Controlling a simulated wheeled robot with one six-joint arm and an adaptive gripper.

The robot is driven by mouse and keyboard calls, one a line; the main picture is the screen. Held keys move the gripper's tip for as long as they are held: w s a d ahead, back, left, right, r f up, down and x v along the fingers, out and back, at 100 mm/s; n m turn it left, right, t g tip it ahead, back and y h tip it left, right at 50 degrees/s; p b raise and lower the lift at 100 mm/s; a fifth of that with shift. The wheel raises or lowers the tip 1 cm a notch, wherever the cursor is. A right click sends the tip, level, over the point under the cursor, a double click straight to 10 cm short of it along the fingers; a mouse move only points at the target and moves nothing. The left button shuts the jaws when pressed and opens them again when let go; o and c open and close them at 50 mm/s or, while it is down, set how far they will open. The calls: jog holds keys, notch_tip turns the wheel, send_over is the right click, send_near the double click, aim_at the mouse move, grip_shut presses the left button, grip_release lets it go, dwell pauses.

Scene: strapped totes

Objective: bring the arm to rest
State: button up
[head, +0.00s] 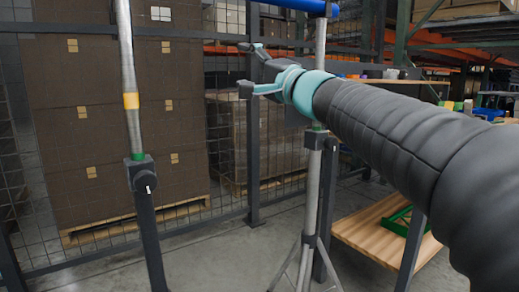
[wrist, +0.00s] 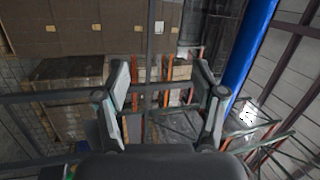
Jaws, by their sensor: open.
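My gripper (head: 248,68) is at the end of my black-sleeved arm, which reaches in from the right of the head view. It is raised in front of a wire mesh fence, near the upper part of a metal stand. Its fingers point to the left and are apart. In the wrist view my gripper (wrist: 165,95) shows two fingers spread wide with nothing between them. No strapped tote can be made out in either view.
A metal pole (head: 130,90) stands at left and a tripod stand (head: 318,170) just behind my gripper. A blue bar (head: 300,5) crosses above; it also shows in the wrist view (wrist: 245,60). Stacked brown boxes (head: 110,120) stand behind the fence. A wooden shelf (head: 365,235) is lower right.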

jog(key=s+d+f+n+g+h+p, duration=0.1)
jog(key=s+f+n+g+h, duration=0.25)
jog(key=f, duration=0.85)
jog(key=s+d+f+n+g+h+p, duration=0.15)
jog(key=s+f+g+h, duration=0.35)
jog(key=f, duration=0.7)
jog(key=s+d+f+n+h+p, duration=0.1)
jog(key=s+d+f+h+p, duration=0.2)
jog(key=s+d+f, duration=0.3)
jog(key=s+d+f+n+g+h+p, duration=0.1)
jog(key=s+d+f+h+p, duration=0.2)
jog(key=s, duration=1.1)
jog(key=shift+s+d+f, duration=0.25)
jog(key=shift+d+f, duration=1.3)
jog(key=shift+d, duration=1.85)
